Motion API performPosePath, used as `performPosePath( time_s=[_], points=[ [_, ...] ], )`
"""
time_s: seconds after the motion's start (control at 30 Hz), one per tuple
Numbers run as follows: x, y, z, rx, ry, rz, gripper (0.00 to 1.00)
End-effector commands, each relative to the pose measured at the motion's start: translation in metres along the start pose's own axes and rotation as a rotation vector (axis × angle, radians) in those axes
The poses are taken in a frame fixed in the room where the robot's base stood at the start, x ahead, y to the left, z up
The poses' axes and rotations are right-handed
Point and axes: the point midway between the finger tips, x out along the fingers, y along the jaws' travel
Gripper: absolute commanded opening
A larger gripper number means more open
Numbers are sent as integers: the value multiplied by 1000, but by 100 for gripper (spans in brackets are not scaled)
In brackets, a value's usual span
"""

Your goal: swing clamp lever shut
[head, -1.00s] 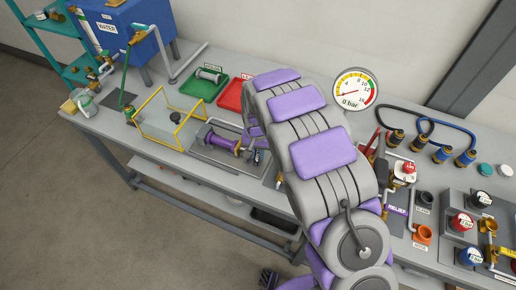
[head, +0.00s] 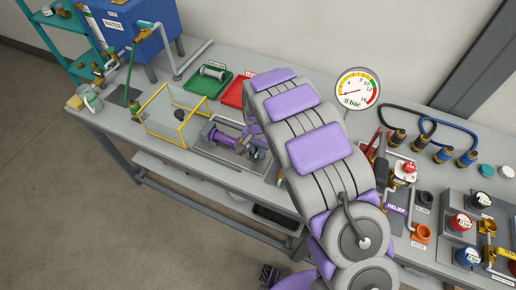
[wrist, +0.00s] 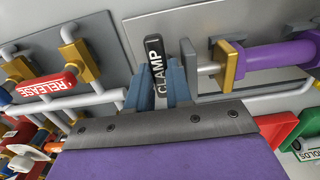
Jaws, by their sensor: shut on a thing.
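The clamp lever (wrist: 155,52) is a black handle marked CLAMP in the wrist view, pointing up in the picture. My gripper (wrist: 158,82), with blue-grey fingers, is shut on it, one finger on each side. To its right is a brass-coloured clamp jaw (wrist: 229,66) on a rod, against the end of a purple cylinder (wrist: 275,57). In the head view the purple cylinder (head: 222,139) lies in its fixture on the bench. My arm hides much of the lever there.
A red RELEASE lever (wrist: 48,88) and pipework are left in the wrist view. In the head view, a yellow frame guard (head: 181,139) stands left of the fixture. Green (head: 203,91) and red (head: 231,97) trays lie behind. The gauge (head: 351,103) reads near 0 bar.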

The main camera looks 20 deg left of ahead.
Motion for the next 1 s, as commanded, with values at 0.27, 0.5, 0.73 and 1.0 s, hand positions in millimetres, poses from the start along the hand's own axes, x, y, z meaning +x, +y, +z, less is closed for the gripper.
performPosePath(
  time_s=[0.27,0.5,0.73,1.0],
  points=[
    [1,-1,0,0,-2,0,40],
    [1,-2,-1,0,-2,-1,46],
    [1,-3,-2,0,0,-1,46],
    [1,-3,-2,-2,1,-2,46]
  ],
)
